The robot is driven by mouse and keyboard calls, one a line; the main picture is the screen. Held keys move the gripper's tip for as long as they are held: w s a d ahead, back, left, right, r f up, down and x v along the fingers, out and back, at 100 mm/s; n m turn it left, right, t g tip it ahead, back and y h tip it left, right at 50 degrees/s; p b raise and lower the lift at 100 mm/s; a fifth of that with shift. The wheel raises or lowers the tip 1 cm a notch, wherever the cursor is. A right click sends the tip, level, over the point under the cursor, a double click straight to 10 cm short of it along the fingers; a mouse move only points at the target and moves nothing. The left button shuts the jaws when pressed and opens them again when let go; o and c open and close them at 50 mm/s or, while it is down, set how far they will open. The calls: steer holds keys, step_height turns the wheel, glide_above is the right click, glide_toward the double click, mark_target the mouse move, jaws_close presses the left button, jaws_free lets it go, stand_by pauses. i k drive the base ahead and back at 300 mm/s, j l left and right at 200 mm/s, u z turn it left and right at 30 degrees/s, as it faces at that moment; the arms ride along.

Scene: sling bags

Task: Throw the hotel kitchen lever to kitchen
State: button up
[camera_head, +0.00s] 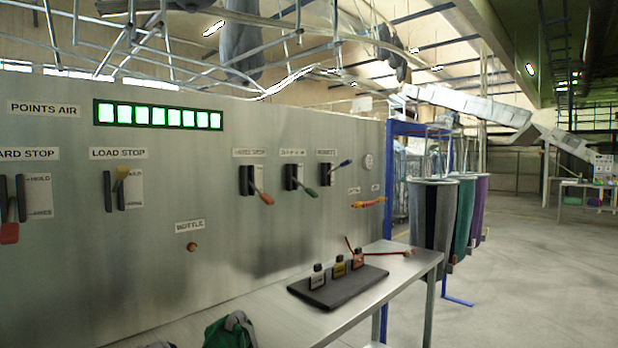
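A grey panel wall carries several levers. Three sit in a row under small labels too blurred to read: a red-handled lever (262,193) tilted down-right, a green-handled lever (307,189) tilted down-right, and a blue-handled lever (341,164) tilted up-right. I cannot tell which one is the hotel kitchen lever. Farther left, the load stop lever (121,178) has an olive handle pointing up, and a red-handled lever (9,232) points down under a label cut off by the frame, ending "ARD STOP". My gripper is not in view.
A metal table (281,315) stands along the panel. It bears a dark tray (336,295) with several tagged items, and a green and grey bag lies at its near end (231,332). Hanging sling bags (432,215) are beyond the blue frame (387,165). The floor at right is open.

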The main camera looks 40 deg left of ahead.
mark_target(346, 162)
steer(key=u, duration=1.15)
steer(key=i+l, duration=0.25)
steer(key=i, duration=0.7)
steer(key=i+l+z, duration=0.1)
steer(key=i+l, duration=0.15)
steer(key=i, duration=0.65)
steer(key=i+l+z, duration=0.1)
steer(key=i, duration=0.85)
